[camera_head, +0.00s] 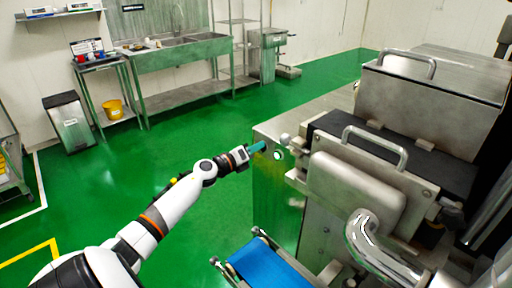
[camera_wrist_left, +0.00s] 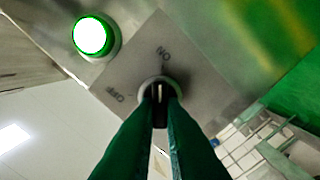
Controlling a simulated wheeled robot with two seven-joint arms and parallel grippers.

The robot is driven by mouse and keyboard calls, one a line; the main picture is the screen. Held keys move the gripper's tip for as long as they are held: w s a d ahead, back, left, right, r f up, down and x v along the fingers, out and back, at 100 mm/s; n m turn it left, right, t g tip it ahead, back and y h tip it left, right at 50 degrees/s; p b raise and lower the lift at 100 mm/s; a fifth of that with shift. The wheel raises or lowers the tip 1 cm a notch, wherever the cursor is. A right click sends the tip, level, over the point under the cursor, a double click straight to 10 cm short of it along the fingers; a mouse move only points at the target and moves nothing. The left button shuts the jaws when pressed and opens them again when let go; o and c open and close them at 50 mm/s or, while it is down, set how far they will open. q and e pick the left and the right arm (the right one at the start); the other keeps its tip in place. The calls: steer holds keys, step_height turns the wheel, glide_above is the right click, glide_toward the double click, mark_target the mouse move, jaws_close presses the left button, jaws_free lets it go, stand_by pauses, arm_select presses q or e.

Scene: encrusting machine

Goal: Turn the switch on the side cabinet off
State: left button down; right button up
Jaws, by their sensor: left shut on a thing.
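The switch (camera_wrist_left: 159,91) is a black knob with a white pointer line, on a grey plate (camera_wrist_left: 190,65) marked ON and OFF. In the left wrist view the pointer stands nearly upright, toward the ON mark; the OFF mark lies to its left. My left gripper (camera_wrist_left: 160,108) has its two green fingers on both sides of the knob, shut on it. In the head view the left gripper (camera_head: 258,147) reaches the upper side of the steel side cabinet (camera_head: 275,205); the knob is hidden there. My right gripper is not in view.
A lit green button (camera_wrist_left: 91,36) sits beside the switch plate; it also shows in the head view (camera_head: 278,154). The machine with steel handles (camera_head: 375,145) stands to the right, and a blue conveyor belt (camera_head: 268,265) lies below.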

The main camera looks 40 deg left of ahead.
arm_select(q)
steer(key=shift+a+f+n+p, duration=0.15)
steer(key=shift+n+p, duration=1.05)
steer(key=shift+n, duration=1.6)
steer(key=shift+d+f+n+p, duration=0.15)
steer(key=shift+n+p, duration=1.05)
steer(key=shift+n, duration=1.6)
steer(key=shift+a+f+n+p, duration=0.15)
steer(key=shift+n+p, duration=1.05)
steer(key=shift+n, duration=1.6)
steer(key=shift+f, duration=0.1)
steer(key=c, duration=1.5)
jaws_free()
steer(key=shift+s, duration=0.15)
